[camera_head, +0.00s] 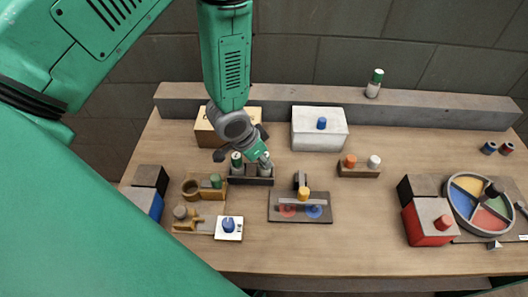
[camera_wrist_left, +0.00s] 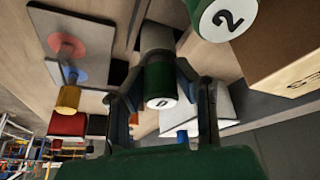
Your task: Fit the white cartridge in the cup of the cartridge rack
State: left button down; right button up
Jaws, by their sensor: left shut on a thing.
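The dark cartridge rack (camera_head: 251,181) stands left of the table's middle. My left gripper (camera_head: 264,158) reaches down over its right end. It is shut on a pale cartridge (camera_head: 266,171) with a green end, which stands at the right cup. I cannot tell how deep it sits. In the left wrist view the held cartridge (camera_wrist_left: 160,80) lies between the two fingers and shows a marked white end face. A second green-and-white cartridge (camera_head: 237,161) stands at the rack's left cup; its end marked 2 (camera_wrist_left: 226,16) shows in the wrist view. My right gripper is not seen.
Another green-topped white cartridge (camera_head: 375,82) stands on the back ledge (camera_head: 430,108). A wooden box (camera_head: 206,128) and a white box (camera_head: 318,130) are behind the rack. A slider plate (camera_head: 300,215) is to its right, small holders (camera_head: 191,189) to its left.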

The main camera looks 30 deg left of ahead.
pick_arm(q)
jog(key=shift+f, duration=0.4)
jog(key=c, duration=1.2)
grip_release()
jog(key=shift+r, duration=0.15)
jog(key=shift+s+a+r, duration=0.1)
jog(key=shift+r, duration=0.2)
jog(key=v, duration=1.1)
jog(key=shift+s, duration=0.1)
